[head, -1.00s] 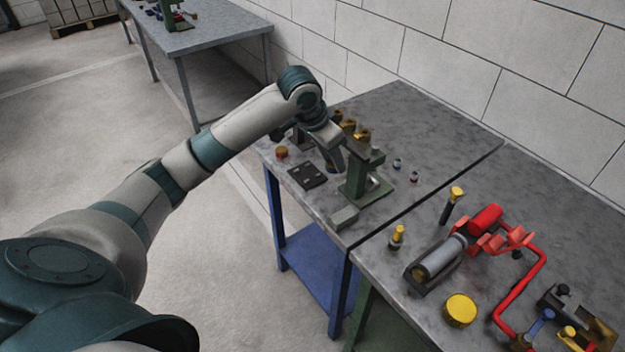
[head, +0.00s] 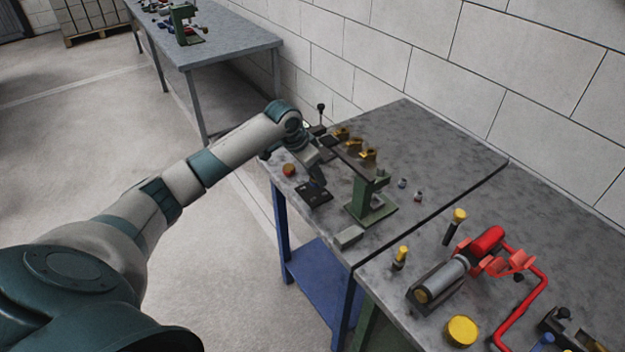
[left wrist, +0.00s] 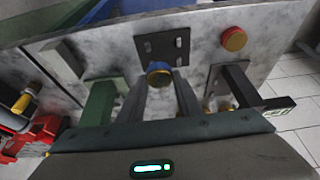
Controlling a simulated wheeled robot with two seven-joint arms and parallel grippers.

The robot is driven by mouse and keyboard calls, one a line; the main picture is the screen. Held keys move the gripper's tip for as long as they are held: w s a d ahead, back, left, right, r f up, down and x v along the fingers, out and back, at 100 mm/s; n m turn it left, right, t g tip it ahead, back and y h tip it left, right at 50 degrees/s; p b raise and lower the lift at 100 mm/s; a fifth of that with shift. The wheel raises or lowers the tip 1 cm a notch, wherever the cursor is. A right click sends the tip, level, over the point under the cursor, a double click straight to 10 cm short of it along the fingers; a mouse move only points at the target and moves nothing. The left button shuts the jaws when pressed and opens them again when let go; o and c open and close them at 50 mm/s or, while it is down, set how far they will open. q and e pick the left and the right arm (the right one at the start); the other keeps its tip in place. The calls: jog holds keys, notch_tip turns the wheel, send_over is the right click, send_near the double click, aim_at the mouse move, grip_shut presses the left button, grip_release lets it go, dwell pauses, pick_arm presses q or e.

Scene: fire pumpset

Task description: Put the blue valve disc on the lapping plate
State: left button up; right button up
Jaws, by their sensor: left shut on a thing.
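The blue valve disc (left wrist: 158,70), with a yellowish part on it, is between the fingertips of my left gripper (left wrist: 160,88) in the left wrist view. The gripper is shut on it. A dark flat plate with light slots (left wrist: 170,46), which I take as the lapping plate, lies just beyond the disc there. In the head view, my left gripper (head: 318,182) is over or beside this dark plate (head: 312,195), and the disc is hardly discernible. I cannot tell whether disc and plate touch. My right gripper is out of view.
A green stand (head: 370,208) is close on the right of the gripper, with brass pieces (head: 355,146) behind. A red-topped round part (head: 289,170) stands left of the plate. A grey block (head: 349,237) lies near the front edge. The bench's back right is clear.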

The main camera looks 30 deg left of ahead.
aim_at(313, 193)
pick_arm(q)
jog(key=shift+w+a+f, duration=0.3)
jog(key=shift+a+f, duration=0.1)
jog(key=shift+a, duration=0.25)
jog(key=shift+f+p, duration=0.45)
jog(key=shift+f, duration=0.05)
notch_tip(313, 193, down, 2)
jog(key=shift+f+p, duration=0.1)
jog(key=shift+p, duration=0.4)
jog(key=shift+f, duration=0.4)
jog(key=shift+f, duration=0.15)
jog(key=o, duration=1.2)
